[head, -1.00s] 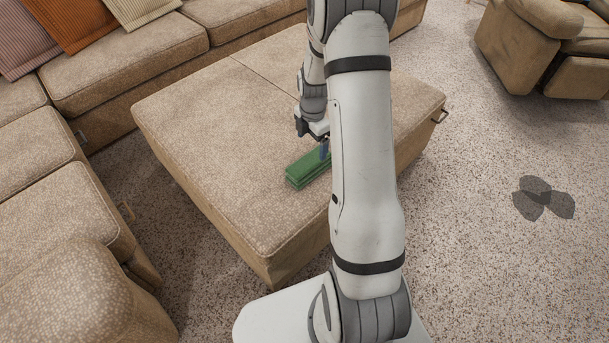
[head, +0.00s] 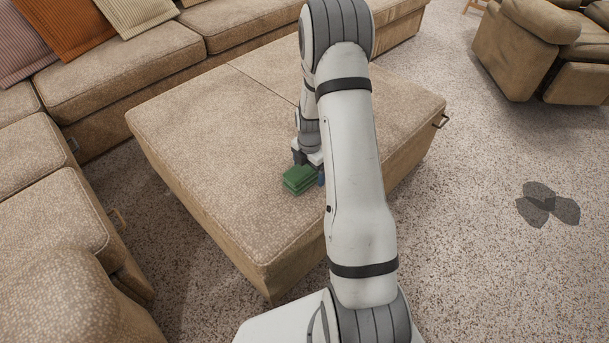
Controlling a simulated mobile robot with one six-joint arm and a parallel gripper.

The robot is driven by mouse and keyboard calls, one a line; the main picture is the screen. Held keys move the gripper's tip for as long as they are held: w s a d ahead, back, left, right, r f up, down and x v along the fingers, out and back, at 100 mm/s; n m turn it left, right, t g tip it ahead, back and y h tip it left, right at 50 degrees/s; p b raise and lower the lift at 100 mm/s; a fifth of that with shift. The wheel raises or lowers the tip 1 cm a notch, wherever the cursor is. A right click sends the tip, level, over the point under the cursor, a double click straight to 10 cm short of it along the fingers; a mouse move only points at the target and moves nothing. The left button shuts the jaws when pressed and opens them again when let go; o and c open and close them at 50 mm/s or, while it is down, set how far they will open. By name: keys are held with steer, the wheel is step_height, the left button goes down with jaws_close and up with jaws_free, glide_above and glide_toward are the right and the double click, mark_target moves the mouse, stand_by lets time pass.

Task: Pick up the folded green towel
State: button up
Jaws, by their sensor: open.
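The folded green towel (head: 299,180) lies on top of the tan ottoman (head: 215,150), near its front right part. It looks like a small layered stack. My gripper (head: 309,172) is down at the towel's far right side, very close to it. My gripper is open. Its fingertips are partly hidden by the towel and my arm, and I cannot tell whether they touch the towel or straddle it. The towel's right end is close to my arm and may be partly hidden.
A tan sofa (head: 130,75) with cushions (head: 75,25) runs along the back and left. A tan recliner (head: 540,50) stands at the back right. The ottoman's left part is bare.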

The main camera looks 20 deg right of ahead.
steer(key=shift+c, duration=0.2)
steer(key=c, duration=1)
